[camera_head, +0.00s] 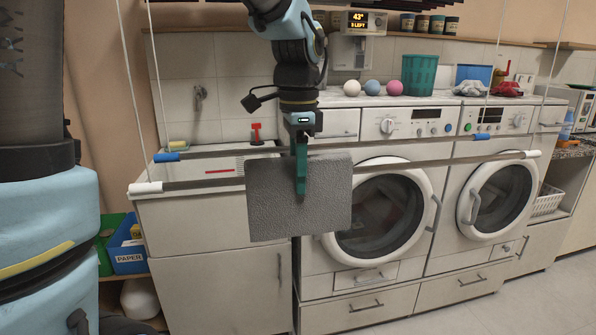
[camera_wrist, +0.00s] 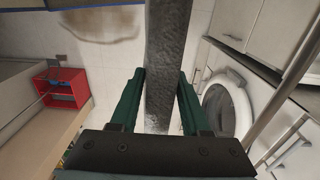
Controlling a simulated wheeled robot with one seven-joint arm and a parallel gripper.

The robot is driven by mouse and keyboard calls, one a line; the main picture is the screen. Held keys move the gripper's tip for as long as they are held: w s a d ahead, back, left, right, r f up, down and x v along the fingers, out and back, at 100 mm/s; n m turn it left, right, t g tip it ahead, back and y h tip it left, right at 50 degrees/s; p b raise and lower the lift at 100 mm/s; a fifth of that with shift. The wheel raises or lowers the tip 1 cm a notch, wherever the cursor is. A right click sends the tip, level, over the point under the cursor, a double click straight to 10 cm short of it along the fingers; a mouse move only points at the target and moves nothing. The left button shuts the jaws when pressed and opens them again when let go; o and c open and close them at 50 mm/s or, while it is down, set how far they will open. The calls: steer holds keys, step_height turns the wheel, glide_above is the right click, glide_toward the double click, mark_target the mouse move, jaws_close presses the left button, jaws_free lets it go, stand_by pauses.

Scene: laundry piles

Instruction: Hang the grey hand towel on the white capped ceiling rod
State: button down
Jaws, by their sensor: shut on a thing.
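The grey hand towel (camera_head: 328,205) hangs flat and roughly upright below my arm, its top edge a little above the line of the white capped rod. My gripper (camera_head: 301,190) is shut on it near the top middle, with one green finger in front of the cloth. The white capped ceiling rod (camera_head: 205,184) runs across the view, and the towel hides its middle part. I cannot tell whether the cloth touches the rod. In the wrist view the towel (camera_wrist: 167,45) is a grey strip between the fingers of my gripper (camera_wrist: 160,74).
A blue capped rod (camera_head: 400,145) runs behind the white capped one. Thin white cords hold the rods up. Two washing machines (camera_head: 385,270) and a counter with coloured balls and a green basket (camera_head: 420,75) stand behind. Blue and green bins (camera_head: 127,258) sit at the lower left.

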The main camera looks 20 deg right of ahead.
steer(key=shift+f, duration=0.1)
steer(key=shift+c, duration=1.5)
jaws_free()
